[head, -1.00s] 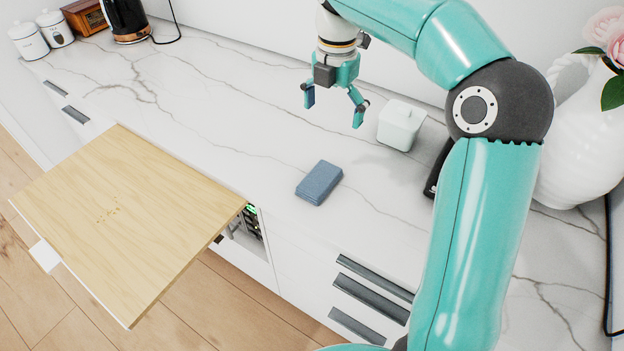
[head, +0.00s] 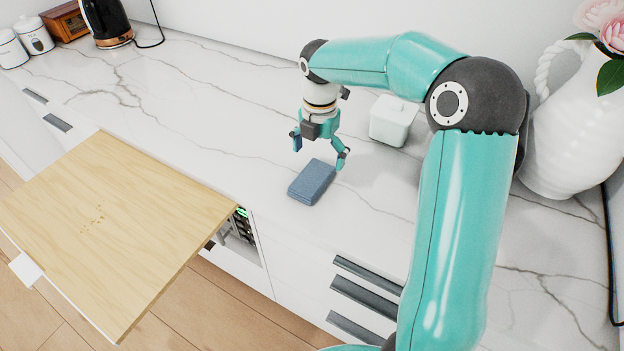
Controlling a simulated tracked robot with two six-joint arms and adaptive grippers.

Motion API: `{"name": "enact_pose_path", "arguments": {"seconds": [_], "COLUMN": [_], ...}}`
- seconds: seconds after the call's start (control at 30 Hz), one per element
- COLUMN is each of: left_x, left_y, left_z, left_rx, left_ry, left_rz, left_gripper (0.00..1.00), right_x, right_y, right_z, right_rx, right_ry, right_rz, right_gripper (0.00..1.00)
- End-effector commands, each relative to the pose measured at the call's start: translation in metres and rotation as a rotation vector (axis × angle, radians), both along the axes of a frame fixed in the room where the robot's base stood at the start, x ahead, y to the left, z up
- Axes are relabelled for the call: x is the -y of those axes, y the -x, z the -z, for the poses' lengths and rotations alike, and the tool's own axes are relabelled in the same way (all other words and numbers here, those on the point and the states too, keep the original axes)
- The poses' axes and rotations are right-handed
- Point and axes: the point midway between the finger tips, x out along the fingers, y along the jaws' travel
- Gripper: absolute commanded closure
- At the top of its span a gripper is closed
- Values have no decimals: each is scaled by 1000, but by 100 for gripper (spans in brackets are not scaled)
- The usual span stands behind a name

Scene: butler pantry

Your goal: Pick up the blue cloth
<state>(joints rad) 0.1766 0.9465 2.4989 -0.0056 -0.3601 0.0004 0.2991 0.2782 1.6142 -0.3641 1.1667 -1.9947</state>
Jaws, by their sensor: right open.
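The blue cloth (head: 312,183) lies folded in a flat block on the white marble counter, near its front edge. My right gripper (head: 319,153) is open and empty, pointing down just behind and above the cloth. Its right fingertip shows close to the cloth's far right corner; I cannot tell whether it touches. My left gripper is not in view.
A wooden board (head: 110,220) with crumbs juts out at the front left. The counter left of the cloth is clear.

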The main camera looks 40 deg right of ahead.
Motion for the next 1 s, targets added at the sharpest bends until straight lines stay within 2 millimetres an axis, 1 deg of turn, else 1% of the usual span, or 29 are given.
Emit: {"name": "enact_pose_path", "arguments": {"seconds": [0.13, 0.3, 0.4, 0.5, 0.67, 0.7, 0.77, 1.0], "left_x": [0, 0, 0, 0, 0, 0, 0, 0], "left_y": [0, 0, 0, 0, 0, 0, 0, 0], "left_z": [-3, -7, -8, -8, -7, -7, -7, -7], "left_rx": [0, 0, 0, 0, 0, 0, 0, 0], "left_ry": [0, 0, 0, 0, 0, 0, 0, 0], "left_rz": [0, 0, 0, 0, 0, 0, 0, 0], "left_gripper": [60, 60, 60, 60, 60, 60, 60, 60], "right_x": [-2, -4, -4, -4, -4, -4, -4, -4], "right_y": [-2, -4, -4, -4, -4, -4, -4, -4], "right_z": [13, 38, 48, 51, 51, 51, 51, 51], "right_rx": [-4, -5, -3, 0, 0, 0, 0, 0], "right_ry": [-1, -1, -1, -1, 0, 0, 0, 0], "right_rz": [-1, 0, 1, 1, 1, 1, 1, 1], "right_gripper": [0, 0, 0, 0, 0, 3, 13, 53]}}
